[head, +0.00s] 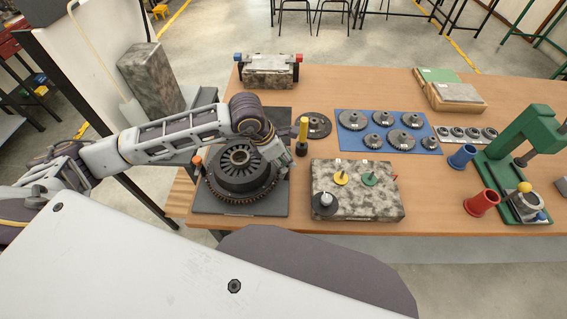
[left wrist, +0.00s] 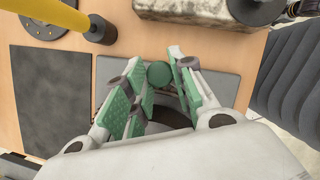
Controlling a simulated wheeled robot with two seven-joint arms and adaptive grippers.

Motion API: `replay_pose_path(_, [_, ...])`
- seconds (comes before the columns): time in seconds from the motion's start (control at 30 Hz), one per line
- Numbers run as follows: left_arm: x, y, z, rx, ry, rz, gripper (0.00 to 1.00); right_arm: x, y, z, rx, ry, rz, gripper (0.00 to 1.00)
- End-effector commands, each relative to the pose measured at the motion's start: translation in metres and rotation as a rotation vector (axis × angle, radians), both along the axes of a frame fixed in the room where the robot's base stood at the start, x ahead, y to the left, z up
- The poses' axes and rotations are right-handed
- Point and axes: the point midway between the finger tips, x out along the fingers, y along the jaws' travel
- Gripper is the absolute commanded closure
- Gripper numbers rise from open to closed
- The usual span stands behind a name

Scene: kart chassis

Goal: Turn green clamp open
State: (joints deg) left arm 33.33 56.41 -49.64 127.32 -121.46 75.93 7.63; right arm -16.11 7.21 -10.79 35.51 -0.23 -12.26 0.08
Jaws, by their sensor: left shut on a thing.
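The green clamp shows in the left wrist view as a round dark green knob (left wrist: 158,73) between the fingertips of my left gripper (left wrist: 156,84). The gripper's finger pads are green too, and it is shut on the clamp. In the head view my left gripper (head: 281,163) is at the right side of the round toothed kart part (head: 238,168), above the dark grey plate (head: 208,205). There the gripper and arm hide the green clamp. An orange-topped clamp (head: 197,160) stands at the left of the toothed part. My right gripper is not in view.
A yellow-handled tool (head: 303,135) stands close to my left gripper. A granite block (head: 385,207) with coloured knobs is to the right. Beyond are a blue mat (head: 430,141) with gears and a green press (head: 500,165).

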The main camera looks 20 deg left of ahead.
Motion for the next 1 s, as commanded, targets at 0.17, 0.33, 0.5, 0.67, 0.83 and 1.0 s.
replay_pose_path(0.17, [0.0, -0.002, -0.001, -0.004, -0.006, 0.098, 0.99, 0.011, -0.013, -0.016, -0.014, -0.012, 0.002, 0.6])
replay_pose_path(0.33, [0.0, -0.003, -0.001, -0.005, -0.007, 0.194, 0.99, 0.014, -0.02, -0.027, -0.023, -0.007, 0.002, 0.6])
replay_pose_path(0.5, [0.0, -0.003, 0.0, -0.003, -0.007, 0.275, 0.99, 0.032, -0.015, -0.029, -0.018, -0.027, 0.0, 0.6])
replay_pose_path(0.67, [0.0, -0.003, 0.0, -0.004, -0.006, 0.331, 0.99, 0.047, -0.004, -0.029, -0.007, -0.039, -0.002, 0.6])
replay_pose_path(0.83, [0.0, -0.003, 0.002, -0.004, -0.007, 0.366, 0.99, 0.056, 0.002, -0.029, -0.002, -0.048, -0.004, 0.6])
replay_pose_path(1.0, [0.0, -0.003, 0.002, -0.004, -0.007, 0.378, 0.99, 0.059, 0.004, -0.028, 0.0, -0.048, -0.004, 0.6])
